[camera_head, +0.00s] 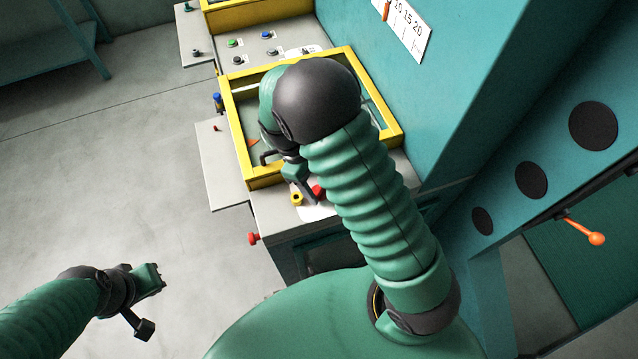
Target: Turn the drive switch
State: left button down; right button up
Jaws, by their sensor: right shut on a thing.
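A small red switch knob (318,191) sits on a white plate at the near end of the grey machine top; I take it to be the drive switch. My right gripper (309,193) reaches down over the plate, its dark fingers at the red knob and shut on it. The arm and fingers hide part of the knob, so its turn angle cannot be read. A yellow ring-shaped part (296,199) is just left of the fingers. My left gripper (158,279) hangs low at the left over the floor, away from the machine; its finger opening is unclear.
A yellow-framed window (393,136) lies behind the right gripper. A red side knob (254,239) sticks out at the machine's near left. Several buttons (233,43) are on the far panel. A teal housing wall (440,100) rises at right. The floor (110,170) at left is clear.

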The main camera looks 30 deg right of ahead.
jog(key=shift+a, duration=0.1)
jog(key=shift+s+d+m+p, duration=0.15)
jog(key=shift+m+p, duration=0.3)
jog(key=shift+m, duration=0.45)
jog(key=shift+m+g+y+p, duration=0.45)
jog(key=shift+m+y, duration=0.25)
jog(key=shift+m, duration=0.5)
jog(key=m+y, duration=0.1)
jog(key=m, duration=0.2)
jog(key=shift+d+m+p, duration=0.15)
jog(key=shift+m+p, duration=0.15)
jog(key=shift+p, duration=0.1)
jog(key=m+y, duration=0.1)
jog(key=m, duration=0.1)
jog(key=m+t+y+p, duration=0.1)
jog(key=m, duration=0.2)
jog(key=shift+f+m, duration=0.1)
jog(key=shift+m, duration=0.2)
pick_arm(q)
notch_tip(320, 180, up, 4)
jog(key=shift+w+a+f, duration=0.1)
pick_arm(e)
jog(key=m, duration=0.2)
jog(key=m+t+y, duration=0.1)
jog(key=m, duration=0.1)
jog(key=shift+m+y, duration=0.3)
jog(key=shift+d, duration=0.1)
